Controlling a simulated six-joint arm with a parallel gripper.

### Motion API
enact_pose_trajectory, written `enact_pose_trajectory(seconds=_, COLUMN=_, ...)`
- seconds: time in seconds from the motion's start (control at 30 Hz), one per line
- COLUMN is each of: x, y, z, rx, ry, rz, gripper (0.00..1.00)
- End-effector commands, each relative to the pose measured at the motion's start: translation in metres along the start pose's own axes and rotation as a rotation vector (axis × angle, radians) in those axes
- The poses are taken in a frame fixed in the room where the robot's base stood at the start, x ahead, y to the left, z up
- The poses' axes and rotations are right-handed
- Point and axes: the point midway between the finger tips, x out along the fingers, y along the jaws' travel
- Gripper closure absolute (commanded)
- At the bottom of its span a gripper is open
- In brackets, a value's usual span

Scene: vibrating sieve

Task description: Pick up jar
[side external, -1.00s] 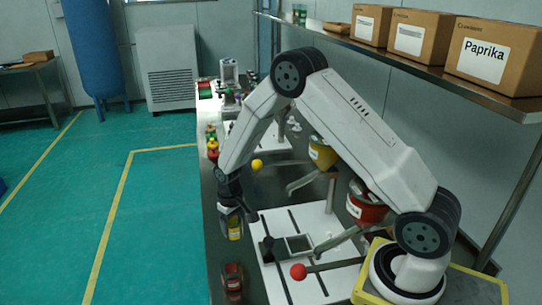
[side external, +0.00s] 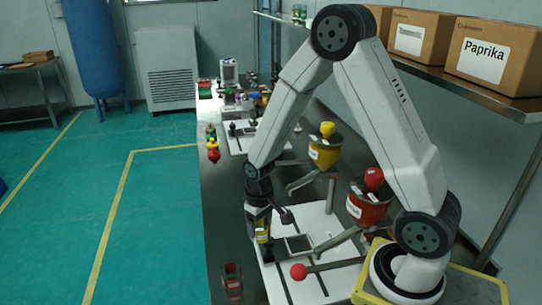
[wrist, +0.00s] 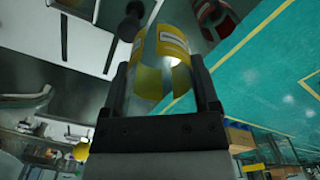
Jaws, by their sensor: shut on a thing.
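A clear jar with a yellow band and a white label (wrist: 172,45) sits between the two fingers of my gripper (wrist: 160,80) in the wrist view. The fingers are shut on its sides. In the side external view my gripper (side external: 259,224) points down and the jar (side external: 262,236) shows at its tip, partly hidden by the fingers. The jar is close to the left edge of the white base plate (side external: 310,232). I cannot tell how far it is above the bench.
A red jar (side external: 232,282) stands on the bench's left front edge. A red funnel (side external: 368,208) and a yellow funnel (side external: 323,154) stand to the right. A shelf with boxes (side external: 494,55) hangs behind.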

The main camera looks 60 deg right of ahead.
Motion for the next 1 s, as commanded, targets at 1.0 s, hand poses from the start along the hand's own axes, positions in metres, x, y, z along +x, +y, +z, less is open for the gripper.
enact_pose_trajectory(seconds=1.0, x=-0.025, y=0.04, z=0.006, rx=0.006, ry=0.003, rz=0.0, gripper=0.81)
